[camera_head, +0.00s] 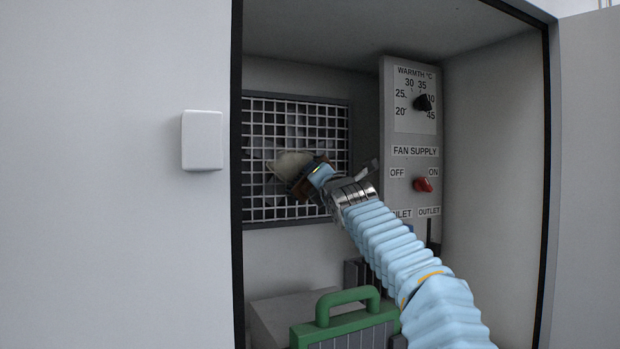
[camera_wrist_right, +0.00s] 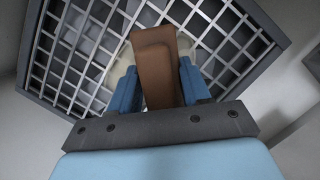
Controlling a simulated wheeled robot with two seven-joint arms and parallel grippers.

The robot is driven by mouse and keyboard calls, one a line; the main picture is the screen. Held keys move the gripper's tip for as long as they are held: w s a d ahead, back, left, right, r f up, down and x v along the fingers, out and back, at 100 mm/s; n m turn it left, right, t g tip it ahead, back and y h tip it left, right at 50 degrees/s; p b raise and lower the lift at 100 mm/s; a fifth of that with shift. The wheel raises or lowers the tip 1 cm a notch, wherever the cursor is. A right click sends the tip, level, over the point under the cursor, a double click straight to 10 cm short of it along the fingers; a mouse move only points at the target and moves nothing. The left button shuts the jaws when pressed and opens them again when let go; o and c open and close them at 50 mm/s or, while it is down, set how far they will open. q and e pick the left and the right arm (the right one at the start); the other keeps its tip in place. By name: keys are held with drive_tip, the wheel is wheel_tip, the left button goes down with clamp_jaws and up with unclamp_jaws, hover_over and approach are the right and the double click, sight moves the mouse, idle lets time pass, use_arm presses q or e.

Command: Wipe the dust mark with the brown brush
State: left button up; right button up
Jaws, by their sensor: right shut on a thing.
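The brown brush (camera_head: 302,188) is in my right gripper (camera_head: 314,177), its pale bristles (camera_head: 288,163) at the front of the white grille (camera_head: 268,206) inside the cabinet. In the right wrist view the brush's brown handle (camera_wrist_right: 156,72) stands between the two blue fingers of the right gripper (camera_wrist_right: 160,88), which are shut on it. Pale bristle edges show behind the handle. I cannot tell whether the bristles touch the grille. Greyish patches (camera_head: 259,153) show around the brush at the grille; I cannot tell whether they are the dust mark. My left gripper is not in view.
A grey control panel (camera_head: 412,240) with a black dial (camera_head: 423,102) and a red switch (camera_head: 423,184) stands right of the grille. A green-handled box (camera_head: 322,308) sits below. The cabinet's dark left edge (camera_head: 237,200) bounds the opening.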

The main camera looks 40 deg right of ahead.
drive_tip(key=shift+s+d, duration=0.2)
drive_tip(key=shift+d, duration=0.45)
drive_tip(key=shift+s+d, duration=0.15)
drive_tip(key=shift+d, duration=0.45)
drive_tip(key=shift+w+a+r, duration=0.1)
drive_tip(key=shift+a+r, duration=0.2)
drive_tip(key=shift+r, duration=0.25)
drive_tip(key=shift+a+r, duration=0.3)
drive_tip(key=shift+r, duration=0.2)
drive_tip(key=shift+w+a+b, duration=1.75)
drive_tip(key=shift+a+b, duration=0.5)
drive_tip(key=shift+a, duration=3.2)
drive_tip(key=shift+s+d+r+p, duration=0.35)
drive_tip(key=shift+d+p, duration=0.4)
drive_tip(key=shift+d, duration=0.2)
drive_tip(key=shift+s+d+r+p, duration=0.2)
drive_tip(key=shift+d+r+p, duration=0.2)
drive_tip(key=shift+d+p, duration=0.5)
drive_tip(key=shift+s+d+r+p, duration=0.35)
drive_tip(key=shift+d+p, duration=0.3)
drive_tip(key=shift+d, duration=0.4)
drive_tip(key=shift+s+d, duration=0.4)
drive_tip(key=shift+d, duration=1.05)
drive_tip(key=shift+s+d, duration=0.45)
drive_tip(key=shift+d, duration=1.05)
drive_tip(key=shift+s+d, duration=0.4)
drive_tip(key=shift+d, duration=1.05)
drive_tip(key=shift+f, duration=0.1)
